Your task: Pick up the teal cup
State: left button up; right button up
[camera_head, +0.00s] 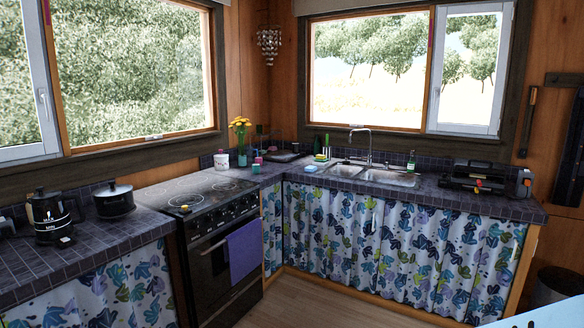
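I cannot make out a teal cup for certain. A small teal-green item (258,160) is on the counter in the corner, right of the stove, but it is too small to tell what it is. A white cup or pot (221,161) stands to its left, at the back by the stove. Neither of my grippers is in view.
The tiled counter (455,199) runs around the corner, with a sink (375,175), a tap and bottles. A black stove (215,245) with a purple towel (243,250) is at left centre. A kettle (50,215) and black pot (115,200) stand left. Wooden floor (320,303) in front is clear.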

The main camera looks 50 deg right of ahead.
aim_at(256, 167)
jog(key=z, duration=1.3)
